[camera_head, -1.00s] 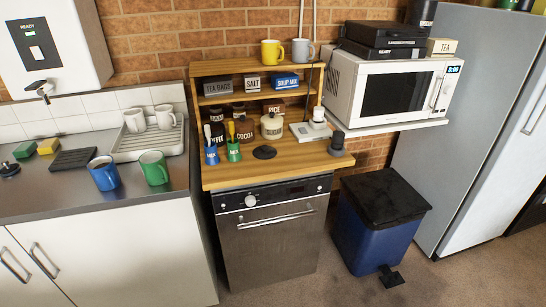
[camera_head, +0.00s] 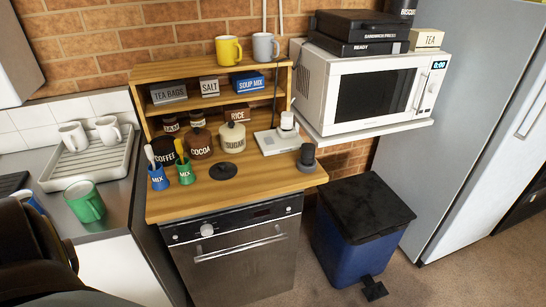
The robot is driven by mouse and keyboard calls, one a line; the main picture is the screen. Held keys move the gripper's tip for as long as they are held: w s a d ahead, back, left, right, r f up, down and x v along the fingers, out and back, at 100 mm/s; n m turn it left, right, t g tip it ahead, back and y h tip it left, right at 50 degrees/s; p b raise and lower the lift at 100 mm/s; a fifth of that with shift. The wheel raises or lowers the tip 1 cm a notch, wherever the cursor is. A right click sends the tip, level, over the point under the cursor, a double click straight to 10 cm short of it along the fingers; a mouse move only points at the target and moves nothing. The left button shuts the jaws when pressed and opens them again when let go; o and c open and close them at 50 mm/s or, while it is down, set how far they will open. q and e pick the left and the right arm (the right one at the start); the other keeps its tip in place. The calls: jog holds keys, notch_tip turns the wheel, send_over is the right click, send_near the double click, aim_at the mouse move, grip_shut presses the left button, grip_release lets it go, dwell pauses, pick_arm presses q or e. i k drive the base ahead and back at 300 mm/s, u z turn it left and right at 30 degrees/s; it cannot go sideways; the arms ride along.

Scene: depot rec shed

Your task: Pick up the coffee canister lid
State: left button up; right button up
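A flat, round black lid (camera_head: 223,171) lies on the wooden worktop (camera_head: 245,188) in front of the canisters. The dark canister labelled COFFEE (camera_head: 164,154) stands behind it to the left, partly hidden by a blue MIX cup (camera_head: 159,178) and a green MIX cup (camera_head: 185,173) holding stirrers. A brown COCOA canister (camera_head: 201,145) and a cream SUGAR canister (camera_head: 232,138) stand behind the lid. Part of what looks like my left arm fills the lower left corner; its gripper does not show. My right gripper is not in view.
A white device (camera_head: 278,141) and a dark cylinder (camera_head: 307,158) stand right of the lid. The microwave (camera_head: 370,88) is on a shelf at right. A green mug (camera_head: 84,202) stands on the left counter. The worktop's front strip is clear.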

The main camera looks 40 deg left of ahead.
aim_at(222, 171)
jog(key=z, duration=0.05)
jog(key=i, duration=0.8)
jog(key=u, duration=0.95)
jog(key=i, duration=0.45)
jog(key=u, duration=0.5)
